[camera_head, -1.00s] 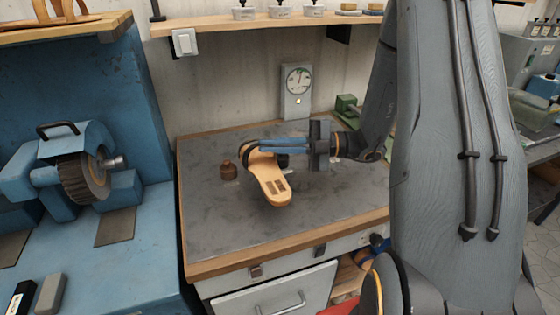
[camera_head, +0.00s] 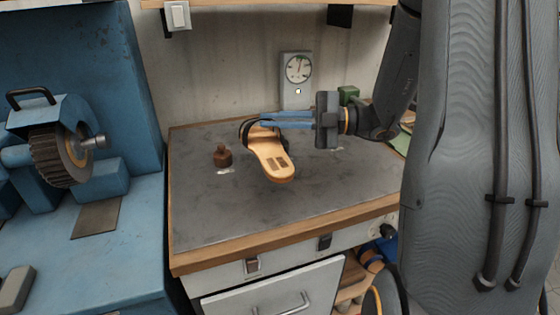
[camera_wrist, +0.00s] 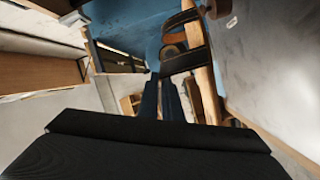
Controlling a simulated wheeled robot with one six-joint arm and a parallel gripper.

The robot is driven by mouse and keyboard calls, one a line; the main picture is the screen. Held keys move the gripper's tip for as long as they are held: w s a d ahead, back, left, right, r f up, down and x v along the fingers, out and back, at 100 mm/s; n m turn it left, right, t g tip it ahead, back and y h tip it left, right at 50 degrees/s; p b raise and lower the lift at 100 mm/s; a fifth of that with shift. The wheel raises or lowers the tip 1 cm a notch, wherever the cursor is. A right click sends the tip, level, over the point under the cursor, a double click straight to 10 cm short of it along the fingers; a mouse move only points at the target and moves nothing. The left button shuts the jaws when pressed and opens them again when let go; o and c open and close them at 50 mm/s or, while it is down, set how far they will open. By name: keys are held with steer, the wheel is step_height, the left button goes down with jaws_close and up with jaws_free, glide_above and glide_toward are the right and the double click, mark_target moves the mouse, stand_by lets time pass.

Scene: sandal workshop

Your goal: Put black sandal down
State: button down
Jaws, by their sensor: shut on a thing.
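The black sandal (camera_head: 271,158) has a tan footbed with dark patches and black straps. It is over the grey workbench top (camera_head: 230,215), tilted, its footbed facing me. My gripper (camera_head: 262,120) reaches in from the right with blue fingers and is shut on the sandal's strap at its far left end. I cannot tell whether the sandal's near end touches the bench. In the wrist view, the dark strap (camera_wrist: 186,60) shows at the ends of the blue fingers (camera_wrist: 161,98), and much of the sandal is hidden.
A brown knobbed weight (camera_head: 222,156) stands on the bench left of the sandal. A dial gauge (camera_head: 298,72) is at the back wall. A blue machine with a brush wheel (camera_head: 60,155) stands at left. The bench's front and right surface is clear.

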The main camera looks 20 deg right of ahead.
mark_target(274, 156)
step_height(274, 156, down, 10)
steer(key=shift+a+r, duration=0.1)
stand_by(0.4)
steer(key=c, duration=1.9)
jaws_free()
steer(key=shift+c, duration=0.2)
steer(key=b+v, duration=0.1)
steer(key=v, duration=1.1)
steer(key=shift+b, duration=0.3)
